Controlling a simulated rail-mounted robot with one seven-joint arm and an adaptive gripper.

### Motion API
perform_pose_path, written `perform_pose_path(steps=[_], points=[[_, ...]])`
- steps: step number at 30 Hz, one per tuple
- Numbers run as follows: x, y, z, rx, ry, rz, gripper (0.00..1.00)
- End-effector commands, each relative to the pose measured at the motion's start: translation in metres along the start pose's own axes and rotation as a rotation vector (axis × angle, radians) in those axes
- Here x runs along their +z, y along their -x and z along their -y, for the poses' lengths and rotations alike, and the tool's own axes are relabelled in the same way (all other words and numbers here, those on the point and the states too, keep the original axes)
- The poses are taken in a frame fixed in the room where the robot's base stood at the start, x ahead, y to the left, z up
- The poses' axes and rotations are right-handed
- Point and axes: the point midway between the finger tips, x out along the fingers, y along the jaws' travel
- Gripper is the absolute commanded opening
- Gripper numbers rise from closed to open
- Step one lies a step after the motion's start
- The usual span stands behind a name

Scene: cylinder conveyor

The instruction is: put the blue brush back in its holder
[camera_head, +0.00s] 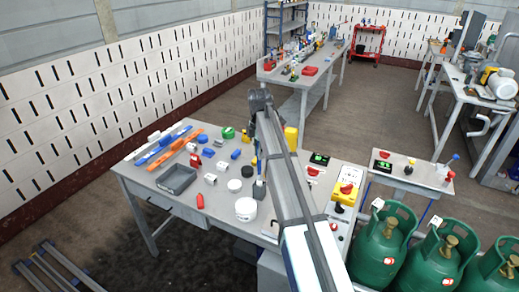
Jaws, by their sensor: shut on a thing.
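My arm reaches up and away from the bottom of the picture over the right part of the near workbench. My gripper (260,99) is the dark end of the arm, above the bench's back edge. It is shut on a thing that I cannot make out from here. A tilted blue-ended item (454,159) shows on the small right table, too small to identify.
The near workbench (142,184) carries a grey tray (176,179), a white tub (245,209), a black disc (247,171), a red bottle (200,201) and several small blocks. A yellow control box (346,192) is right of my arm. Green gas cylinders (382,245) stand at lower right.

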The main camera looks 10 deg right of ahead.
Motion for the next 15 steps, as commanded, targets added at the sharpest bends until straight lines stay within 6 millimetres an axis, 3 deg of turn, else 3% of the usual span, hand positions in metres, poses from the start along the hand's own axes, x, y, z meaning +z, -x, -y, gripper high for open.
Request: perform_pose_path(steps=[15], points=[[0.0, -0.039, 0.0, 0.0, 0.0, 0.0, 0.0]])
